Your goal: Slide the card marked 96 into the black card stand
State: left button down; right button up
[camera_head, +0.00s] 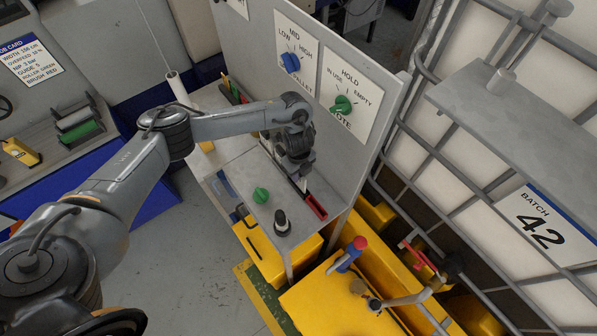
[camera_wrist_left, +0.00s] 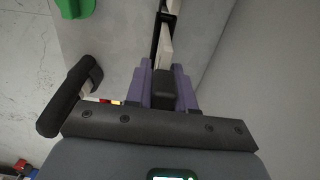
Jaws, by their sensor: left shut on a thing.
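My left gripper (camera_head: 300,180) reaches down over the grey shelf (camera_head: 237,165), close to the upright panel. It is shut on a thin white card (camera_head: 303,185), seen nearly edge-on. A narrow black piece (camera_wrist_left: 157,30), perhaps the card stand, shows beside the card. I cannot tell whether the card is inside it or in front of it. My right gripper is not in view.
The panel (camera_head: 335,60) with blue and green dials closes off the right side. Yellow containers (camera_head: 330,300) stand below.

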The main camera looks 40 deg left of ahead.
pick_arm(q)
jog(key=shift+f+b, duration=0.5)
jog(key=shift+f, duration=0.4)
jog(key=c, duration=0.9)
grip_release()
jog(key=shift+r, duration=0.1)
jog(key=shift+r, duration=0.55)
notch_tip(320, 180, up, 10)
jog(key=shift+f+p, duration=0.2)
jog(key=shift+p, duration=0.9)
